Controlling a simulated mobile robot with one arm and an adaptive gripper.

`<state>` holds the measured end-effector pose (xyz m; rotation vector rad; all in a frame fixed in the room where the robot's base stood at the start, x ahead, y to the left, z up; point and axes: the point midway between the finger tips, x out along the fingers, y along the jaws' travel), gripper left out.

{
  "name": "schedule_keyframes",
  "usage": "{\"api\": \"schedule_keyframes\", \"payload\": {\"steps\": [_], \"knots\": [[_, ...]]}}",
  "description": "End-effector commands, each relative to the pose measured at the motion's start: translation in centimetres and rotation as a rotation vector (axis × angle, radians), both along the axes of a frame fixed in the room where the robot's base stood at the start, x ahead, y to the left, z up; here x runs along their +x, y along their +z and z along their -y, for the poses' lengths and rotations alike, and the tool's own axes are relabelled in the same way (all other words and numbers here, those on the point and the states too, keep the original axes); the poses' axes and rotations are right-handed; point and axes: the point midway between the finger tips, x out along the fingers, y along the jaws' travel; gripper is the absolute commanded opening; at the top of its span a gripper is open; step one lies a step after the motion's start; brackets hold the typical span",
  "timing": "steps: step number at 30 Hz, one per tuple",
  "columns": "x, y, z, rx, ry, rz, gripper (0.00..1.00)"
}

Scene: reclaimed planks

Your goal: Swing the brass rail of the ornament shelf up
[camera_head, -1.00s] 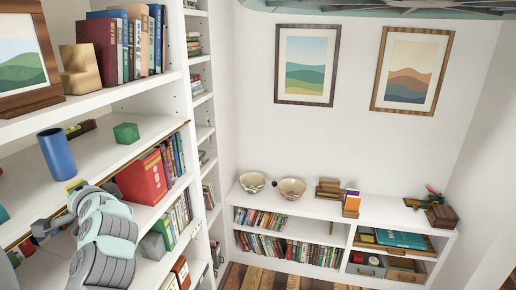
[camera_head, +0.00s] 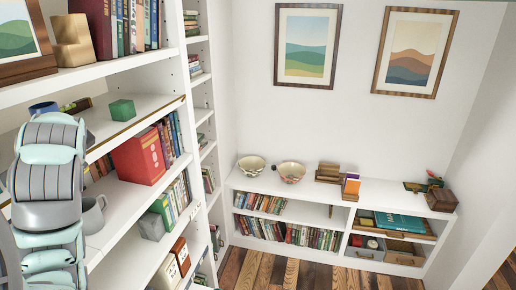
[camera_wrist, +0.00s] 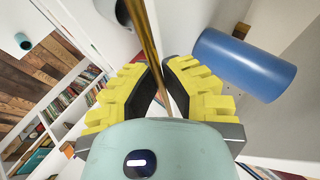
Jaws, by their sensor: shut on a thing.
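The brass rail (camera_wrist: 149,40) is a thin golden bar running down between the two yellow fingers in the wrist view. My gripper (camera_wrist: 161,72) is shut on the rail. In the head view, the rail (camera_head: 137,128) shows as a thin golden line along the front edge of the ornament shelf (camera_head: 148,104). My arm covers its left part, and my fingers are hidden there. A blue cylinder (camera_wrist: 245,64) lies across the right of the wrist view, close to my gripper. In the head view, only its top (camera_head: 43,107) shows above my arm.
A green block (camera_head: 122,110) stands on the ornament shelf. Below are a red box (camera_head: 139,158), books and a grey mug (camera_head: 92,214) close to my arm. A framed picture (camera_head: 22,45) and books stand on the shelf above. The wooden floor (camera_head: 255,270) is clear.

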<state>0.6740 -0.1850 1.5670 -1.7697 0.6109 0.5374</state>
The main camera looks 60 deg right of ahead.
Motion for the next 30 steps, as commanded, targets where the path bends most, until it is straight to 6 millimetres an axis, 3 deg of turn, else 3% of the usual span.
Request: {"api": "schedule_keyframes", "payload": {"steps": [14, 15, 23, 30], "knots": [[0.15, 0.05, -0.26, -0.001, 0.008, -0.008, 0.00], [0.15, 0.05, -0.26, -0.001, 0.008, -0.008, 0.10], [0.10, 0.02, -0.17, -0.002, 0.005, -0.010, 0.37], [0.07, 0.02, -0.10, -0.002, 0.004, -0.010, 0.39]]}}
